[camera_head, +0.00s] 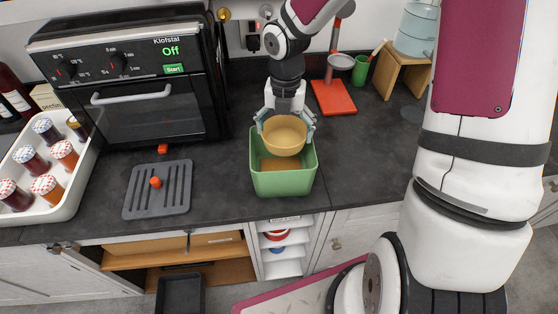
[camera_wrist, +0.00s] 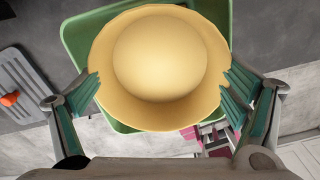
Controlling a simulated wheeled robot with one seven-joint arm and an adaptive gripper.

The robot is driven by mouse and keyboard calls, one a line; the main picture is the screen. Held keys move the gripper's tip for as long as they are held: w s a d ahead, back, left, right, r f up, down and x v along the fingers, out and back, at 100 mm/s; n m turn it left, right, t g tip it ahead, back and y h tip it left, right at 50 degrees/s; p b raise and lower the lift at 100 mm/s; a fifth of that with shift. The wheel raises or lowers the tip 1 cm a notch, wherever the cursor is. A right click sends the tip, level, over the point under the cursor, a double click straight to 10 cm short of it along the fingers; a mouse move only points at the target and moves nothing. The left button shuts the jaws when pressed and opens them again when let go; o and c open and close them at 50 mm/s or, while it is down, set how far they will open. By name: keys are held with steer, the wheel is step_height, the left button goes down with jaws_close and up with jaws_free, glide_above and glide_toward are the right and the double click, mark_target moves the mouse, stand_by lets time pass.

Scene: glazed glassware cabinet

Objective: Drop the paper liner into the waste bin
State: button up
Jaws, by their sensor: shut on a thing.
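The paper liner (camera_head: 284,138) is a pale tan, bowl-shaped piece. My gripper (camera_head: 286,124) is shut on it, one finger on each side. In the wrist view the liner (camera_wrist: 160,55) fills the middle, between the fingertips of my gripper (camera_wrist: 160,88). The waste bin (camera_head: 283,184) is a green open-topped tub on the dark worktop. The liner is over the bin's opening and hides part of it. In the wrist view the green bin (camera_wrist: 76,40) shows behind the liner. A brownish bottom or content (camera_head: 285,163) shows inside the bin; I cannot tell which.
A black oven (camera_head: 130,75) stands left of the bin. A slotted grey mat (camera_head: 158,190) with a red knob lies before it. A white tray (camera_head: 68,205) of jars is at far left. A red-based scale (camera_head: 333,97) and green cup (camera_head: 361,70) stand behind, right.

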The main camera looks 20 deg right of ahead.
steer(key=o, duration=0.6)
step_height(320, 180, up, 12)
stand_by(0.5)
steer(key=shift+s, duration=0.1)
steer(key=s+r+m+t, duration=0.2)
steer(key=s+m, duration=0.4)
steer(key=m, duration=0.4)
steer(key=s+r+m+t+b, duration=0.1)
steer(key=s+r+m, duration=0.3)
steer(key=m, duration=0.6)
steer(key=s+r+m+t+b, duration=0.1)
steer(key=s+r+m, duration=0.3)
steer(key=s+m, duration=0.4)
steer(key=shift+s+m+t, duration=0.25)
steer(key=shift+m+t, duration=0.55)
steer(key=shift+m, duration=0.4)
